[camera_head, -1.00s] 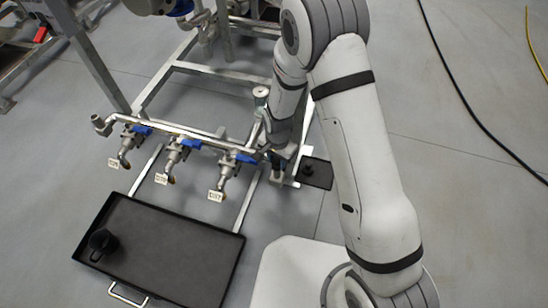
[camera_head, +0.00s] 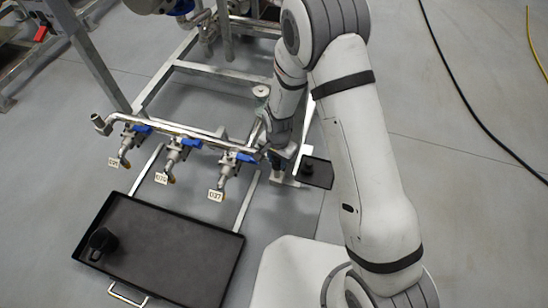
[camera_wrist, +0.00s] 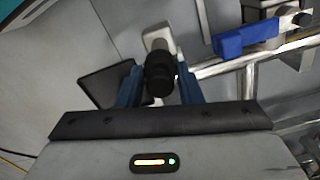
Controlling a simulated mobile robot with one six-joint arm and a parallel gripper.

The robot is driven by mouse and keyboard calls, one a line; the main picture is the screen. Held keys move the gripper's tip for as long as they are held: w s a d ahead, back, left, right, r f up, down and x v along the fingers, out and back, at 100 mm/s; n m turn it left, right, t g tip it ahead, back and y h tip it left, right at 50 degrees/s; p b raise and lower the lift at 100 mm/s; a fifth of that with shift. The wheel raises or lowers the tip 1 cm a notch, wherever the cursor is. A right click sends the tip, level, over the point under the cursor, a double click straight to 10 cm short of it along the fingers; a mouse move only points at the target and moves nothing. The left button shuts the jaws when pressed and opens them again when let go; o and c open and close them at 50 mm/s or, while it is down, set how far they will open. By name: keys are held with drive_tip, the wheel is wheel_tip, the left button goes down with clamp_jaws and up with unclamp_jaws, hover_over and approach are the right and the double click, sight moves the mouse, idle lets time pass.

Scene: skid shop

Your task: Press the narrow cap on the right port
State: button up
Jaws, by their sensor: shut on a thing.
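My gripper (camera_wrist: 160,88) has its two blue fingers shut on a black round cap (camera_wrist: 160,72) in the wrist view. A pale stub (camera_wrist: 158,38) shows directly beyond the cap; I cannot tell whether they touch. In the head view my gripper (camera_head: 277,168) is low at the right end of the pipe manifold (camera_head: 190,130), mostly hidden by my arm. The held cap and the right port cannot be made out there. Another small black piece (camera_head: 308,168) sits on a small dark tray (camera_head: 322,178) just right of my gripper.
The manifold carries valves with blue handles (camera_head: 245,157) and white tags (camera_head: 215,196). One blue handle (camera_wrist: 245,36) is close right of my gripper in the wrist view. A large black tray (camera_head: 190,240) holding a black cup-like piece (camera_head: 100,243) lies at lower left.

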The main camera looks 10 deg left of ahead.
idle(0.4)
drive_tip(key=o, duration=1)
drive_tip(key=shift+o, duration=0.8)
drive_tip(key=o, duration=0.4)
drive_tip(key=shift+c, duration=0.2)
drive_tip(key=shift+r, duration=0.1)
drive_tip(key=shift+r+p, duration=2.4)
drive_tip(key=shift+r, duration=1.05)
drive_tip(key=shift+c, duration=0.6)
clamp_jaws()
